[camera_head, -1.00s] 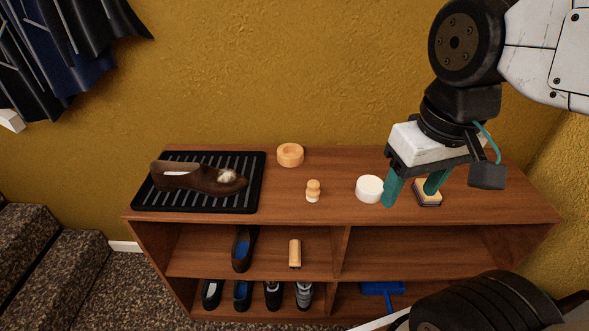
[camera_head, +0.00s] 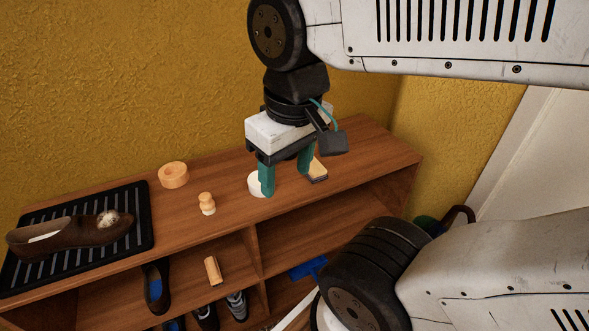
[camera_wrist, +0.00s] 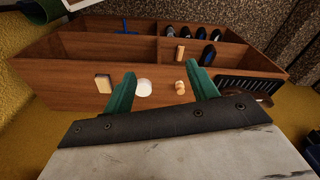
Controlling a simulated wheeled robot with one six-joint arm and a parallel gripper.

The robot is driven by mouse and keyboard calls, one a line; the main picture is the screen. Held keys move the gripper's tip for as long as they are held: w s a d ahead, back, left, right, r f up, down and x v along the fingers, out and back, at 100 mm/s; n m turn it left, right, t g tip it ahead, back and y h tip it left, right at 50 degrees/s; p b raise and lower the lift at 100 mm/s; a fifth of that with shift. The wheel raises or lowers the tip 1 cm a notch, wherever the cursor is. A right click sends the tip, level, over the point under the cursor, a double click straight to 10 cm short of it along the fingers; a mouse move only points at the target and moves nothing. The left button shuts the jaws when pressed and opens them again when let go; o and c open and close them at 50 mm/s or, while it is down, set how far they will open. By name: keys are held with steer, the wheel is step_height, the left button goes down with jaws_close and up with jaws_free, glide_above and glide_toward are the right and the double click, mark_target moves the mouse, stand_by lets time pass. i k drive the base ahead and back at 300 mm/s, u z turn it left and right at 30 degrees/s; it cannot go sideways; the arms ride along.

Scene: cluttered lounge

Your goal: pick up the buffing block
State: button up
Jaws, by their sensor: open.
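A flat tan block with a dark edge (camera_head: 319,171), which looks like the buffing block, lies at the right part of the shelf top. My right finger partly hides it in the head view. It also shows in the wrist view (camera_wrist: 103,83), left of both fingers. My gripper (camera_head: 285,181) has two green fingers pointing down, open with nothing between them, above the shelf top. A tan bar (camera_head: 212,270) lies in the left compartment below; it also shows in the wrist view (camera_wrist: 180,53).
A white round tin (camera_head: 255,184) sits partly behind my left finger. A wooden knob-shaped piece (camera_head: 207,203) and an orange ring (camera_head: 173,175) stand further left. A brown shoe (camera_head: 70,236) lies on a black ribbed tray (camera_head: 143,199). Shoes fill lower compartments. The wall rises behind.

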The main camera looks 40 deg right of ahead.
mark_target(318, 173)
steer(key=u, duration=0.8)
steer(key=i, duration=0.4)
steer(key=z, duration=0.95)
